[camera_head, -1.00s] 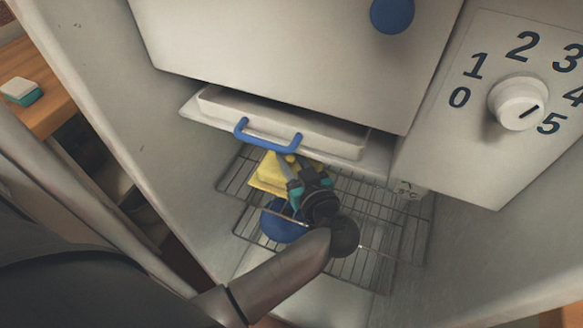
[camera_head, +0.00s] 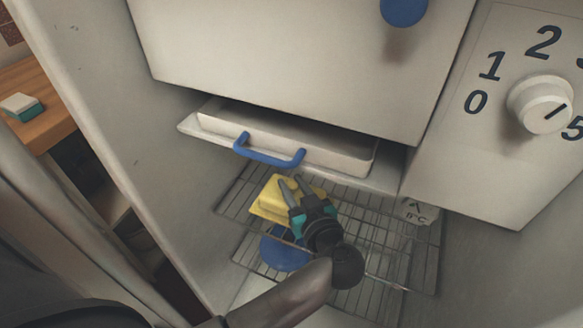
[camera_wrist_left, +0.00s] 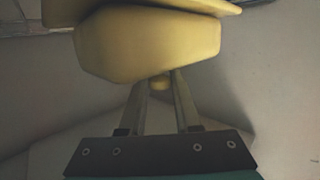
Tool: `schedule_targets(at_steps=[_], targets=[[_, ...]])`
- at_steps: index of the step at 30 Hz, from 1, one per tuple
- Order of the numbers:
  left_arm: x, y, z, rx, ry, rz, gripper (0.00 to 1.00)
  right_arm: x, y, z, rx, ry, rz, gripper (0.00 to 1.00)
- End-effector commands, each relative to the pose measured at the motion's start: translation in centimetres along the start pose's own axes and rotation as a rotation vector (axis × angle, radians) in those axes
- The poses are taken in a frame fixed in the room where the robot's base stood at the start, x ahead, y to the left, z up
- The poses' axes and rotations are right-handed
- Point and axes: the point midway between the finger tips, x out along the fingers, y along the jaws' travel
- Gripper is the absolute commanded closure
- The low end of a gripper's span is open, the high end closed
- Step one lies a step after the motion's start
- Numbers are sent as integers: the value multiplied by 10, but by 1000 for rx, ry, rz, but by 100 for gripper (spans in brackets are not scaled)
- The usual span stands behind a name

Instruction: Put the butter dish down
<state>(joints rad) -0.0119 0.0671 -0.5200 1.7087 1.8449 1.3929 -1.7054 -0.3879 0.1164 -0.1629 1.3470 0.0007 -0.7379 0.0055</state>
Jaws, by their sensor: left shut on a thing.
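The yellow butter dish (camera_head: 266,205) is inside the fridge, over the upper wire shelf and below the drawer. My left gripper (camera_head: 291,184) reaches in from the front and is shut on the dish. The dish looks about level. I cannot tell whether its underside touches the wires. The gripper hides part of its right side. My right gripper is not in view.
The upper wire shelf (camera_head: 232,197) has bare wires to the right. A blue round thing (camera_head: 285,254) lies lower down. A white drawer (camera_head: 340,152) with a blue handle (camera_head: 268,157) is close above. A thermometer card (camera_head: 418,210) is at the right. Fridge walls enclose both sides.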

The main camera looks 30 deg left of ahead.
Motion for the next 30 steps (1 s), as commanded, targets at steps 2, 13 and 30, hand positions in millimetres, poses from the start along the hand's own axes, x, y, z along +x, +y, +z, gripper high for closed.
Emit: schedule_targets(at_steps=[2, 13, 30], targets=[[0, 0, -2, -3, 5, 1, 100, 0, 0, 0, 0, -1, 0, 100], [1, 0, 4, -2, 1, 0, 63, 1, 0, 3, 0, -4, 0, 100], [0, 0, 0, -1, 1, 0, 39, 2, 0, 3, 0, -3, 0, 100]])
